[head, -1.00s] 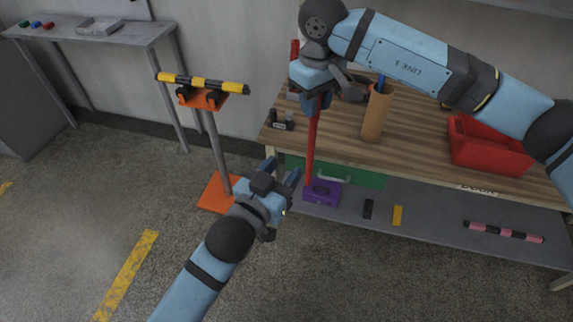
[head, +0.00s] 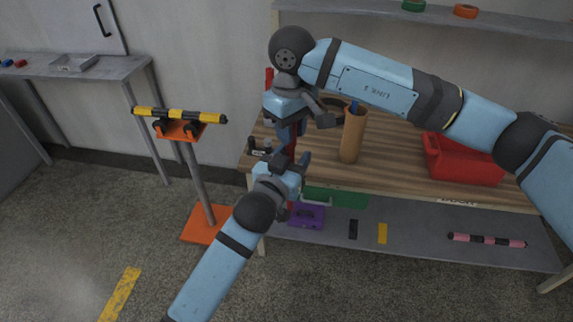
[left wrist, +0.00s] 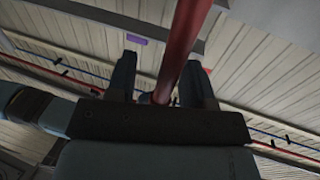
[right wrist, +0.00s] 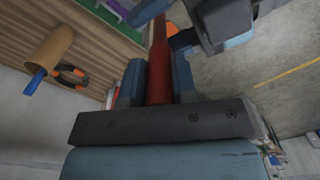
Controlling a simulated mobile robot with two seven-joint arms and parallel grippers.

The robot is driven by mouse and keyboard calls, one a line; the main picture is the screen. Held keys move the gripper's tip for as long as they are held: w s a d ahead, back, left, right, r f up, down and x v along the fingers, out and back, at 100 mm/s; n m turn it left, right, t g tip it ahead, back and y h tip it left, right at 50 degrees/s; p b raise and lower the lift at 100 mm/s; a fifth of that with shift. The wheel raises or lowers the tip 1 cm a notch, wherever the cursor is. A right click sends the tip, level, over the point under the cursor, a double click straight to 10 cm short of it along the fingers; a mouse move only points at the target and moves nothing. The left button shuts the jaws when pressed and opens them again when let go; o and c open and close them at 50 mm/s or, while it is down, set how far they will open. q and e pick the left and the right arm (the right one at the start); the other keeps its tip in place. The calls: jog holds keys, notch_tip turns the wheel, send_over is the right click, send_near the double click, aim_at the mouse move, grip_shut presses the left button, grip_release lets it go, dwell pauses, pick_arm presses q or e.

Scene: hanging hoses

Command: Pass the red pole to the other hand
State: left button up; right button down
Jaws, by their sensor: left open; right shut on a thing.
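The red pole (head: 291,149) hangs roughly upright from my right gripper (head: 289,128) in front of the workbench. The right gripper is shut on it, and the pole runs between its fingers in the right wrist view (right wrist: 158,68). My left gripper (head: 292,178) is lower on the pole, with its fingers open. In the left wrist view the pole (left wrist: 186,50) passes between the two open fingers (left wrist: 160,85). The pole's lower part is mostly hidden by the left gripper in the head view.
A stand with a yellow-black bar (head: 180,115) is to the left. A lower shelf (head: 420,215) carries a purple box (head: 306,216) and a pink-black bar (head: 487,240).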

pick_arm(q)
jog(key=shift+w, duration=0.1)
jog(key=shift+d, duration=0.1)
grip_shut()
pick_arm(e)
jog(key=c, duration=0.8)
grip_release()
